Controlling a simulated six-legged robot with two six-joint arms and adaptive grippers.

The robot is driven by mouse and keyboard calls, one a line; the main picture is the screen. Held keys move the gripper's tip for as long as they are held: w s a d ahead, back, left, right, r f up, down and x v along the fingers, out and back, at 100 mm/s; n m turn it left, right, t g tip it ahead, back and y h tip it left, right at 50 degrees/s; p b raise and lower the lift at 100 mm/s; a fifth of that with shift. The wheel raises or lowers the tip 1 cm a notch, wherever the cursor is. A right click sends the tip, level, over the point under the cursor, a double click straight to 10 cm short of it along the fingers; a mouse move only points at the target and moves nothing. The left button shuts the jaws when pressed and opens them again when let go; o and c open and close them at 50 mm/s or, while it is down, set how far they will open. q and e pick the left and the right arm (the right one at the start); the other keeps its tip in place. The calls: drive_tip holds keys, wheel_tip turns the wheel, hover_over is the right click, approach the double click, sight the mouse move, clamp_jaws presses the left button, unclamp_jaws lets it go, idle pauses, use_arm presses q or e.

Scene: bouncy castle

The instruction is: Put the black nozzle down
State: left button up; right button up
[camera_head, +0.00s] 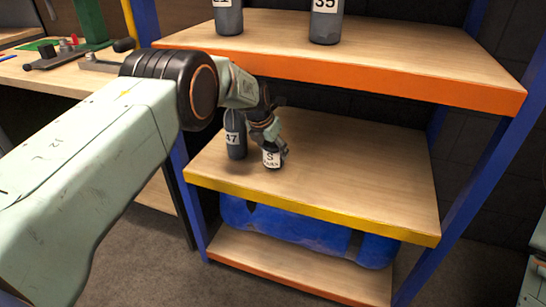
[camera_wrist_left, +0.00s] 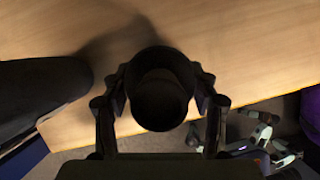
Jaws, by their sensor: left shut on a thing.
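My left gripper (camera_head: 270,143) is over the middle shelf board (camera_head: 345,170), near its left front part. It is shut on the black nozzle (camera_head: 272,160), a short dark piece with a white label. In the left wrist view the nozzle (camera_wrist_left: 160,100) shows from above as a dark round opening between the two fingers (camera_wrist_left: 160,110). It looks upright. Its lower end is at or just above the board; I cannot tell if it touches. A dark bottle labelled 47 (camera_head: 235,140) stands just left of it, and a dark shape at the left wrist view's left edge is probably that bottle (camera_wrist_left: 45,90). My right gripper is not in view.
The orange-edged upper board (camera_head: 360,75) overhangs the back, with two labelled bottles (camera_head: 326,22) on it. Blue posts (camera_head: 490,160) flank the shelves. A blue roll (camera_head: 300,232) lies below. The middle board is free to the right. A workbench (camera_head: 50,75) stands at left.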

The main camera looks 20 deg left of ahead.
use_arm(q)
wheel_tip(320, 180, down, 2)
drive_tip(key=shift+f, duration=0.1)
drive_tip(key=shift+w, duration=0.1)
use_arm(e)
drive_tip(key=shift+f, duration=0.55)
use_arm(q)
drive_tip(key=shift+f+b, duration=0.1)
drive_tip(key=shift+b, duration=0.25)
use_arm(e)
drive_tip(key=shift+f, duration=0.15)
use_arm(q)
drive_tip(key=o, duration=1.3)
drive_tip(key=shift+f, duration=0.1)
